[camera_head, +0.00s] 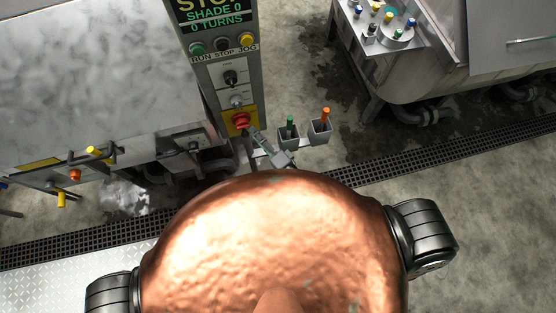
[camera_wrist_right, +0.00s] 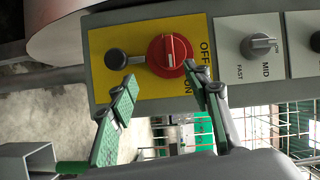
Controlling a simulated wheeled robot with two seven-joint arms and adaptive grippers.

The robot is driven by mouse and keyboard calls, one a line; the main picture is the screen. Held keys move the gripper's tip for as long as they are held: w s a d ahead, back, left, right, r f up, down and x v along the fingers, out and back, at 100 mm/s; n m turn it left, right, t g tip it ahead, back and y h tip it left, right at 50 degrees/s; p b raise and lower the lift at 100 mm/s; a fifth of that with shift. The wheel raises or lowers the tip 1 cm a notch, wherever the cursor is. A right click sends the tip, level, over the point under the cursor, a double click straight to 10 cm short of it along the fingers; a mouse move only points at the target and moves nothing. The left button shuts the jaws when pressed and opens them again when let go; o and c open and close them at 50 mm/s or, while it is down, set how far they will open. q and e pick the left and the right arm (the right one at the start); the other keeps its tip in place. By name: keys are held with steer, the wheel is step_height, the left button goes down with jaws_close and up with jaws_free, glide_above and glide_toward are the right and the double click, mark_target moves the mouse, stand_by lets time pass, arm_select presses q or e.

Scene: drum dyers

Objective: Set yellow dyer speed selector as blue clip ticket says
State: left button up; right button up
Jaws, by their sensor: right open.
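A control panel with a display reading SHADE 0 and 0 TURNS stands upper middle in the head view. Its grey speed selector (camera_head: 236,101) sits above a red switch (camera_head: 240,120) on a yellow plate. In the right wrist view the selector (camera_wrist_right: 260,45) has FAST and MID labels beside it, and its pointer seems to face MID. My right gripper (camera_head: 256,136) is at the panel's lower end. In the wrist view its green-padded fingers (camera_wrist_right: 160,78) are open and empty around the lower side of the red switch (camera_wrist_right: 170,55). I see no blue clip ticket. My left gripper is not in view.
Two small grey bins (camera_head: 320,132) with green and orange handles stand right of the panel. A machine with yellow handles (camera_head: 95,151) is at left. A tray of coloured bottles (camera_head: 392,35) is at upper right. A floor grate (camera_head: 370,176) crosses the floor.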

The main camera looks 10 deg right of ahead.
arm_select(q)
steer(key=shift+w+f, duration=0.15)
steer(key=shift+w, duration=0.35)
arm_select(e)
steer(key=s+d+f+n+g+h, duration=0.1)
steer(key=s+d+f+n+g, duration=0.1)
steer(key=f, duration=0.8)
steer(key=s+d+f+n+g+h, duration=0.1)
steer(key=d+f, duration=0.4)
steer(key=f, duration=0.6)
steer(key=shift+s+n+g+h, duration=0.3)
steer(key=shift+s+n+g, duration=0.2)
steer(key=shift+n, duration=0.1)
steer(key=shift+d, duration=0.1)
